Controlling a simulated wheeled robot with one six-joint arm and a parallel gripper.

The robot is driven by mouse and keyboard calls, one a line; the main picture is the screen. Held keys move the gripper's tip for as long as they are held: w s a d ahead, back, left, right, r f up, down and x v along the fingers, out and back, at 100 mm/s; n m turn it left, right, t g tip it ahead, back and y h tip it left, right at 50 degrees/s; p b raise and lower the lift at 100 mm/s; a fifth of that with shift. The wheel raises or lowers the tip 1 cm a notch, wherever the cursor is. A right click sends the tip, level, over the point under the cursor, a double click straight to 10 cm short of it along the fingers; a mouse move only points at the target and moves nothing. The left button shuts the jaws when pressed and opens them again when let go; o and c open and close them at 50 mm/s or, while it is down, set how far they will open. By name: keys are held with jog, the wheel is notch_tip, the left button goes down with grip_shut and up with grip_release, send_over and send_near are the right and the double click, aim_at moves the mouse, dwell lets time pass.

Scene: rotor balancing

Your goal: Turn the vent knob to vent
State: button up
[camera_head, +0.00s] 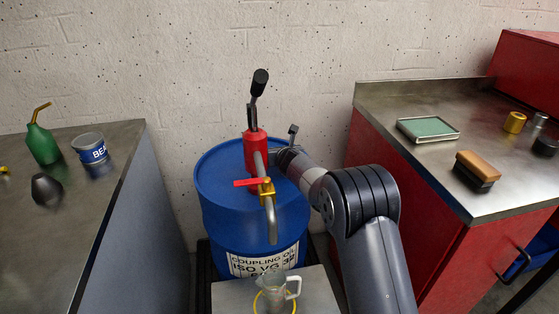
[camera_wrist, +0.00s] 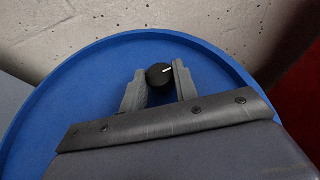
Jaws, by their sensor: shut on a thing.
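The vent knob (camera_wrist: 159,76) is a small black round knob with a white pointer line, on top of the blue drum. In the wrist view it sits between the two grey fingers of my gripper (camera_wrist: 160,84), which are shut on it. The white line points to the right and slightly up. No vent marking can be made out.
The red hand pump (camera_head: 255,150) with its black-tipped lever, red valve handle (camera_head: 250,182) and spout stands on the drum close to my gripper. A clear jug (camera_head: 273,292) stands below the spout. Benches with loose items flank the drum; a concrete wall is behind.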

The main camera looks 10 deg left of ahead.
jog(key=b, duration=0.2)
jog(key=shift+a+m+t+h+b, duration=0.1)
jog(key=shift+m+t+h+b, duration=0.2)
jog(key=shift+m+b, duration=0.1)
jog(key=shift+r+h, duration=0.15)
jog(key=shift+h, duration=0.15)
jog(key=o, duration=1)
jog(key=shift+c, duration=0.2)
notch_tip(320, 180, up, 10)
jog(key=p, duration=0.8)
